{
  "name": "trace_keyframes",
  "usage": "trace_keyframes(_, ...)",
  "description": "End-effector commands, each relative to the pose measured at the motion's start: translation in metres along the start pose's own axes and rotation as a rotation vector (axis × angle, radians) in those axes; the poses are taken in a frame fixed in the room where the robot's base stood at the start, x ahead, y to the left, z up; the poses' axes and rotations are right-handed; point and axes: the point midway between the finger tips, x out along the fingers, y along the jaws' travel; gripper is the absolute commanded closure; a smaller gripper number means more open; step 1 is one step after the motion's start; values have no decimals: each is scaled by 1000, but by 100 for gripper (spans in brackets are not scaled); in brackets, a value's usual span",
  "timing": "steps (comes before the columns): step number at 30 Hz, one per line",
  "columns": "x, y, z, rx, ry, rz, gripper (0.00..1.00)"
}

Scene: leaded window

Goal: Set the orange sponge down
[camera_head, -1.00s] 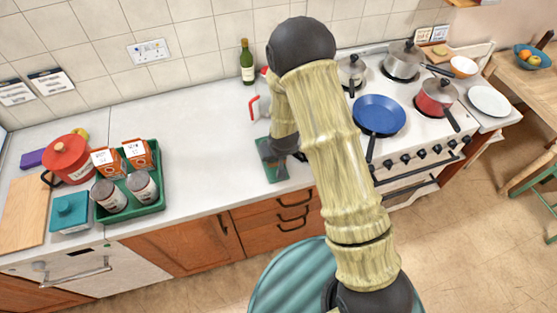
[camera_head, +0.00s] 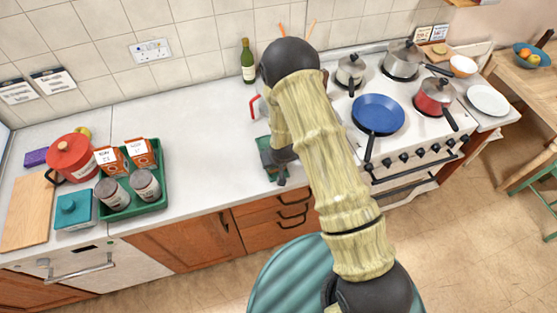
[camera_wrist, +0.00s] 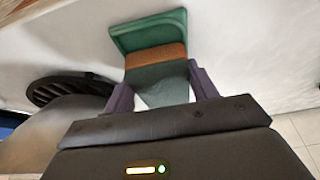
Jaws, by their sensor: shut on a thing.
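The orange sponge (camera_wrist: 156,57) is between the fingertips of my gripper (camera_wrist: 157,76) in the wrist view. The purple fingers are shut on it. A grey-green surface shows between the fingers, nearer the palm; I cannot tell what it is. A green tray (camera_wrist: 122,38) with a raised rim lies just beyond the sponge. I cannot tell whether the sponge touches it. In the head view the green tray (camera_head: 264,143) is at the counter's front edge, partly covered by my arm, and the sponge is hidden there.
A bottle with a red trigger (camera_head: 255,106) and a green wine bottle (camera_head: 247,62) stand behind. The stove holds a blue pan (camera_head: 379,113) on the right. A green crate (camera_head: 158,198) with boxes and jars is at left. The counter between (camera_head: 195,140) is clear.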

Motion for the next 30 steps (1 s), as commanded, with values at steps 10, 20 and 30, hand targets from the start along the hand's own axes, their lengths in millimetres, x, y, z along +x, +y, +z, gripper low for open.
trace_keyframes(10,2,0,1,0,-1,0,29)
trace_keyframes(20,2,0,1,0,-1,0,20)
trace_keyframes(30,-20,0,0,1,1,0,20)
